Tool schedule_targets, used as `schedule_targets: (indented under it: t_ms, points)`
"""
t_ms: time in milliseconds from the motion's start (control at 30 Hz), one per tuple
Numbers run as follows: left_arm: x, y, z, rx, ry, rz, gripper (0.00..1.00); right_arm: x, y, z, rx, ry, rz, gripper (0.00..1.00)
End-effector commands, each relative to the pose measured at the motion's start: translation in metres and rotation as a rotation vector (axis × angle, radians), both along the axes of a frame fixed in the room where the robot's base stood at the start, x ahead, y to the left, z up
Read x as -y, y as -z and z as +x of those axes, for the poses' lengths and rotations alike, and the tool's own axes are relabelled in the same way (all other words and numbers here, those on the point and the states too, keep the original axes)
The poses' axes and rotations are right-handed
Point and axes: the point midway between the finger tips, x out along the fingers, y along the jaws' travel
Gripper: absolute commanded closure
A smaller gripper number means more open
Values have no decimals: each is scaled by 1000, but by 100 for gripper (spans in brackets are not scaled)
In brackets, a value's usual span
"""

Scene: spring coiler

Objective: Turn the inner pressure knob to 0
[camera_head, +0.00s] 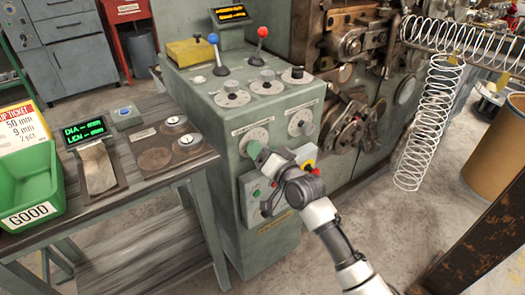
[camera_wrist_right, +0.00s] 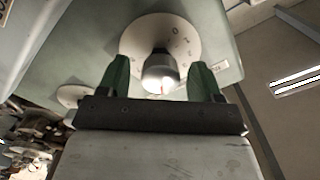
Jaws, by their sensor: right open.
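My right gripper (camera_head: 256,150) is at the front face of the green control cabinet, in front of the left front dial (camera_head: 257,132). In the right wrist view, its two green fingers (camera_wrist_right: 159,76) are open, one on each side of a metal knob (camera_wrist_right: 160,77). The knob stands on a round pale dial plate (camera_wrist_right: 159,32) with numbers around it. Gaps show between knob and fingers. The gripper hides most of this knob in the head view. A second front dial with a knob (camera_head: 302,122) is to its right. No label reading inner is legible. My left gripper is out of view.
The cabinet top carries several dials, a blue-knobbed lever (camera_head: 215,50), a red-knobbed lever (camera_head: 261,45) and a display (camera_head: 229,13). A bench with a green bin (camera_head: 24,192) stands left; coiling machinery (camera_head: 358,45) stands right.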

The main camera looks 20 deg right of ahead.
Motion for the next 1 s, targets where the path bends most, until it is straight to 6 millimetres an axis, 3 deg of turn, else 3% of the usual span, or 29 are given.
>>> schedule_targets:
  t_ms: [333,600,667,1000]
  points:
    - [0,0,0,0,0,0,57,-1,0,4,0,0,-1,36]
    - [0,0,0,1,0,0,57,-1,0,4,0,0,-1,78]
    - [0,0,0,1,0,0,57,-1,0,4,0,0,-1,84]
    - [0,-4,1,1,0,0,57,-1,0,4,19,0,-60,84]
